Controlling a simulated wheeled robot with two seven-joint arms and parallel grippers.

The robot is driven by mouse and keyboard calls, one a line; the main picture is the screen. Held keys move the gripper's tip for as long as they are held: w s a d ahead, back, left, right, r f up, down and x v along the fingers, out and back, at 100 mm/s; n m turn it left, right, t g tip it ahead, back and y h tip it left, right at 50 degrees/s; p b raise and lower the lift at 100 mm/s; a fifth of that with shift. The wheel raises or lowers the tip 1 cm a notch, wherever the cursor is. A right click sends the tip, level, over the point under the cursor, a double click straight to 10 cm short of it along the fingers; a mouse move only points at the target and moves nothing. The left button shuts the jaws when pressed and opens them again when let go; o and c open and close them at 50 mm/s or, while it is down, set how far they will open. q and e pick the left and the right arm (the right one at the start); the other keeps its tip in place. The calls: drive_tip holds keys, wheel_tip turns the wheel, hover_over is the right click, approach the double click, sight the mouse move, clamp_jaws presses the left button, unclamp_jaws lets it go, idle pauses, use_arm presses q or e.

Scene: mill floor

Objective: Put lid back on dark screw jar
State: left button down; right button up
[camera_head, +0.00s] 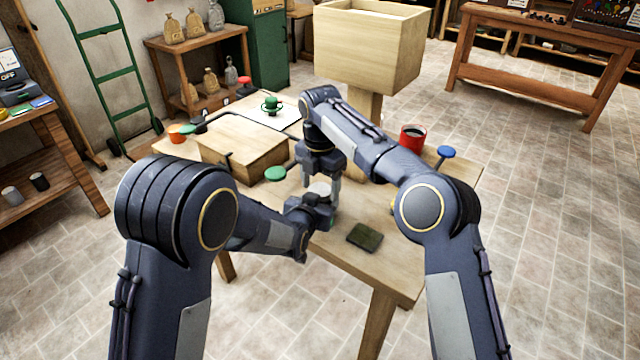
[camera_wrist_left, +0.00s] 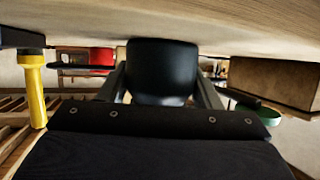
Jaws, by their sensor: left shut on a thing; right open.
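My left gripper (camera_head: 314,208) is low over the front of the table. In the left wrist view, its two fingers (camera_wrist_left: 162,95) are closed on either side of a dark round jar (camera_wrist_left: 162,70). In the head view the jar is mostly hidden by my grippers. My right gripper (camera_head: 321,180) is open and points down just above my left one. A pale grey round top (camera_head: 320,188) shows between its fingers. I cannot tell whether this is the lid or the jar's mouth, or whether the fingers touch it.
A wooden box (camera_head: 243,150) and a green disc (camera_head: 275,174) are left of the grippers. A dark green pad (camera_head: 365,237) lies in front. A red mug (camera_head: 412,139) and a blue-topped thing (camera_head: 445,152) stand right. A wooden hopper (camera_head: 367,48) rises behind.

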drive_tip(key=shift+c, duration=0.2)
drive_tip(key=c, duration=1)
drive_tip(key=shift+o, duration=0.2)
drive_tip(key=m, duration=0.6)
drive_tip(key=shift+m, duration=0.4)
drive_tip(key=o, duration=1.1)
